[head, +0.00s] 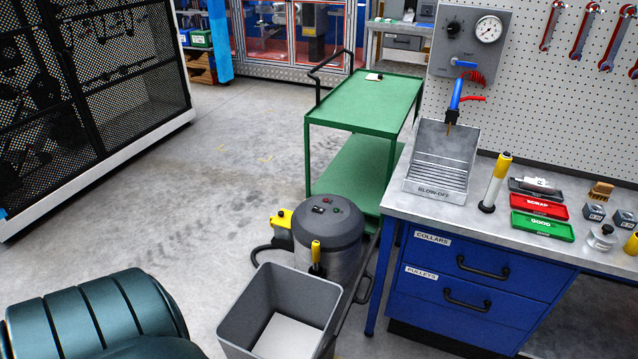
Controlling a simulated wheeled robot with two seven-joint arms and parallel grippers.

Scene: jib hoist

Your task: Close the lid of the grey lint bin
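An open-topped grey square bin (251,312), which looks like the lint bin, stands on the floor at the bottom centre of the head view. Its mouth is uncovered, and a pale, flat surface shows inside. The lower part of the bin is cut off by the picture edge. I cannot make out a lid on it. Neither of my grippers is in view.
A round grey drum with a dark top (327,223), like a shop vacuum, stands right behind the bin. A blue workbench (470,290) with drawers bounds the right side. A green cart (375,101) stands behind.

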